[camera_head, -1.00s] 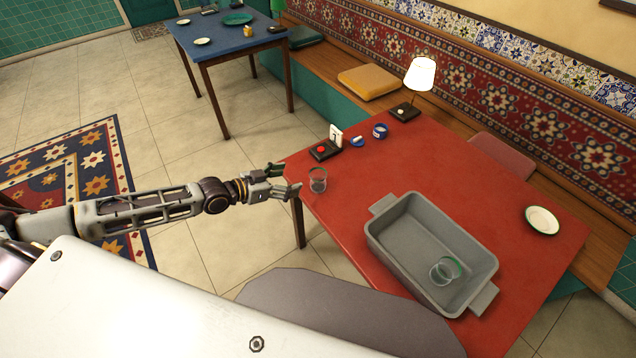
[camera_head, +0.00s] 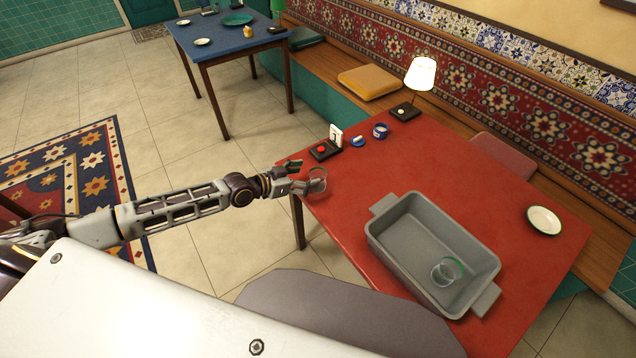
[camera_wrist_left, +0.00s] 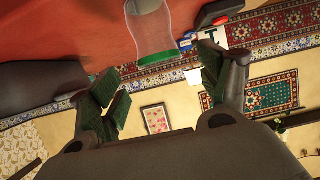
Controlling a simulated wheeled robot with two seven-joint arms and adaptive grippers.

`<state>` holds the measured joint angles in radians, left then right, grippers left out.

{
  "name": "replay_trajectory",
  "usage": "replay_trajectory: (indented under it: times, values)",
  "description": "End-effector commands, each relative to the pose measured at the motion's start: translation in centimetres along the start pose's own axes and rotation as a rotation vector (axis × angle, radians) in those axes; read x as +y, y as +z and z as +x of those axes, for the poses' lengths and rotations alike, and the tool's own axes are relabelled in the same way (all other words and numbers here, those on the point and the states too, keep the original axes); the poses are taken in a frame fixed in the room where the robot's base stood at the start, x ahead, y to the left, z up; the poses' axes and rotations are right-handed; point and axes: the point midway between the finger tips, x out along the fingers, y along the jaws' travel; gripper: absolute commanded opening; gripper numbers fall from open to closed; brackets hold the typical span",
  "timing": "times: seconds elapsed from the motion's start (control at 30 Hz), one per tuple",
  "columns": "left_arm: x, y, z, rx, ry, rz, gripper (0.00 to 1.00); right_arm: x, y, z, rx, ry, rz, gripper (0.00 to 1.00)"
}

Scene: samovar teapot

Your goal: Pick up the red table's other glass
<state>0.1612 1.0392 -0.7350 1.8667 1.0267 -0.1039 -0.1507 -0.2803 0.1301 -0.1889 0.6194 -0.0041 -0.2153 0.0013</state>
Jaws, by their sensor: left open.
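A clear glass (camera_head: 318,180) stands near the left corner of the red table (camera_head: 400,165). My left gripper (camera_head: 302,175) is open at the table's left edge, its fingers right beside the glass. In the left wrist view the glass (camera_wrist_left: 150,28), with a green rim, is ahead of the open fingers (camera_wrist_left: 163,95) and appears near the middle of the gap. Nothing is between the fingertips there. A second clear glass with a green rim (camera_head: 446,270) is in the grey tub (camera_head: 410,230) on the red table. My right gripper does not show.
A black box with a red button (camera_head: 323,150), a small white sign (camera_head: 336,134) and blue round items (camera_head: 380,131) stand beyond the glass. A lit lamp (camera_head: 420,73) is at the back. A white plate (camera_head: 543,220) is at the right.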

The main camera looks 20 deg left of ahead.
Motion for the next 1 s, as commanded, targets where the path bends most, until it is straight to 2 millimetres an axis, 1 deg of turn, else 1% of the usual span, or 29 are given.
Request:
replay_trajectory:
  times: [0.13,0.4,0.67,0.77,1.0]
  values:
    - [0.0,0.0,0.7,0.001,0.001,0.001,0.77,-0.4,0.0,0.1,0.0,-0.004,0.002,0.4]
    - [0.0,0.0,0.8,0.0,0.001,0.001,0.77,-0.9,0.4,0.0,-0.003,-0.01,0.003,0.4]
    - [0.0,0.0,1.1,0.001,0.0,0.001,0.77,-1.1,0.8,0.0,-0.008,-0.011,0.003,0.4]
    - [-0.1,0.0,1.6,0.001,0.0,0.0,0.77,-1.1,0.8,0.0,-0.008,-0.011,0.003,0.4]
    - [0.0,0.2,3.5,0.001,0.0,0.0,0.77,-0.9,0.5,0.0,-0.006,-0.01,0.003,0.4]
